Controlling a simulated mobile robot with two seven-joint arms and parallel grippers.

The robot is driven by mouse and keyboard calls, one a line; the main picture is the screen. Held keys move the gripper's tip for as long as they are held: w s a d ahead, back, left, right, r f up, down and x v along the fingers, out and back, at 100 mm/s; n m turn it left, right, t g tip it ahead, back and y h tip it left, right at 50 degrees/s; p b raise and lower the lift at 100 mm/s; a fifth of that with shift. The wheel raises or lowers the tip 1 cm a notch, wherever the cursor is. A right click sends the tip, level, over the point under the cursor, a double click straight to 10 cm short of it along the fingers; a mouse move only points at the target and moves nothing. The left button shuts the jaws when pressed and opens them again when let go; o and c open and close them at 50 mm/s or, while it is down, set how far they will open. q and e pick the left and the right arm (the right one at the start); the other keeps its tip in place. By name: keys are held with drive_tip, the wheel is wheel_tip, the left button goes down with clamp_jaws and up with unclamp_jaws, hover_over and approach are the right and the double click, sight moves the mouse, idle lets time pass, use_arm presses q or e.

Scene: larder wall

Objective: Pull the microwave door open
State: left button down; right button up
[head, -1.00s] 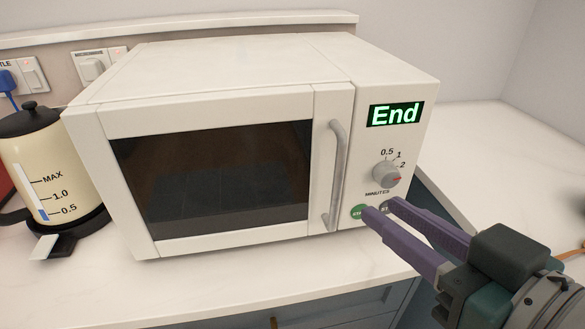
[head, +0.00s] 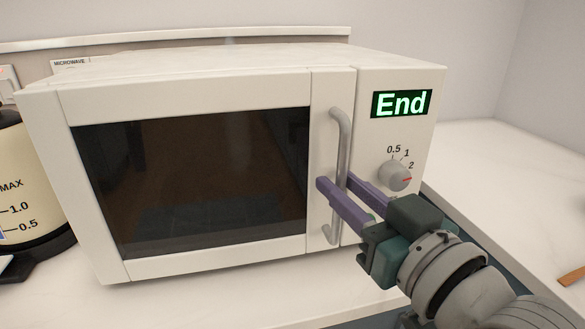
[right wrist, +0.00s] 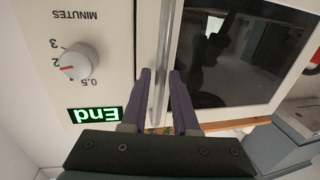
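The white microwave (head: 200,82) stands on the counter with its dark-windowed door (head: 200,180) shut. Its vertical grey handle (head: 346,135) is on the door's right side, and it also shows in the right wrist view (right wrist: 165,25). My right gripper (head: 337,181) is at the handle's lower half. Its purple fingers are open, one on each side of the handle bar. In the right wrist view the fingers (right wrist: 160,76) stand apart with the bar between them, and a gap shows. My left gripper is not in view.
The display (head: 402,103) reads "End", with a dial (head: 395,175) below it. A cream kettle (head: 25,190) stands close to the microwave's left. The white counter (head: 480,170) to the right is mostly clear.

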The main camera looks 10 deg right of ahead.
drive_tip(key=shift+w+a, duration=0.15)
drive_tip(key=shift+w, duration=0.35)
clamp_jaws()
idle(1.1)
